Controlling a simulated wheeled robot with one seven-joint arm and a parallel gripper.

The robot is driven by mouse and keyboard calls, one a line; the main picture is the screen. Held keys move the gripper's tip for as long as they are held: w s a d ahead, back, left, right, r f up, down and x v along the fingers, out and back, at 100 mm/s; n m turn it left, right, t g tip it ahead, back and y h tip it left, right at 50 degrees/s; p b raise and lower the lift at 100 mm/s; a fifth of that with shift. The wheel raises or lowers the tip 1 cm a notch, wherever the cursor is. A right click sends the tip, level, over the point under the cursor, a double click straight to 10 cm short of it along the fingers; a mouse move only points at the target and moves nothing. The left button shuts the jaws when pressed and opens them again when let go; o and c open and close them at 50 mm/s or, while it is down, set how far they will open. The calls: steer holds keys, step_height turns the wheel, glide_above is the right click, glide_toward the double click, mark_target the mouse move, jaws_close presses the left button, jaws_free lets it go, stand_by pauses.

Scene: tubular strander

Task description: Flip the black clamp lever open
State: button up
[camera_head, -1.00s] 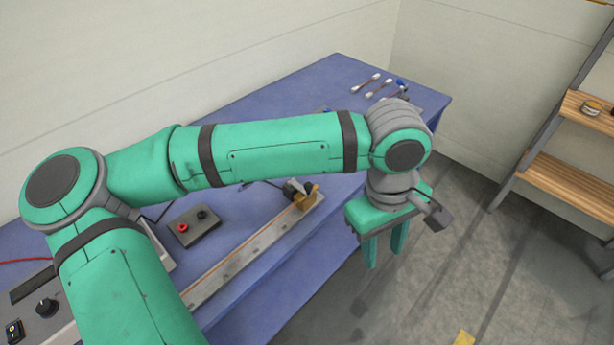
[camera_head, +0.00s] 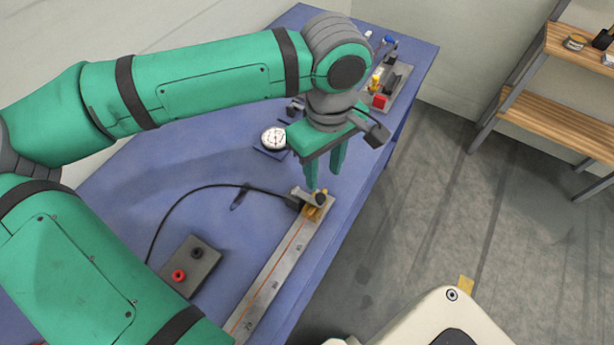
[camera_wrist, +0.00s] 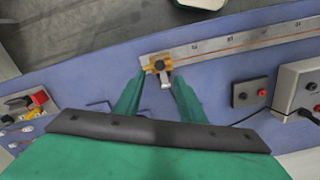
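My gripper (camera_head: 325,178) is open and empty, pointing down above the far end of the long metal rail. In the wrist view its fingers (camera_wrist: 158,82) stand apart, with a brass clamp block (camera_wrist: 152,64) just beyond the tips. The block carries a dark knob or lever (camera_wrist: 160,66); it also shows in the head view (camera_head: 319,199). I cannot tell whether it touches a finger. Another black lever-like part (camera_head: 393,82) sits beside a red block (camera_head: 380,101) on a grey fixture at the back right. Which is the clamp lever is unclear.
The rail (camera_head: 268,284) runs along the front edge of the blue table (camera_head: 140,205). A black cable loops from the rail's end. A round dial gauge (camera_head: 273,138) and a grey box with red and black sockets (camera_head: 190,265) stand nearby. A wooden shelf (camera_head: 560,120) is at right.

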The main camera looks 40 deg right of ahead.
mark_target(321, 196)
steer(key=shift+w+f, duration=0.25)
steer(key=shift+f, duration=0.05)
step_height(321, 196, down, 10)
steer(key=shift+s+f, duration=0.1)
steer(key=shift+s, duration=0.05)
steer(key=shift+c, duration=0.3)
jaws_close()
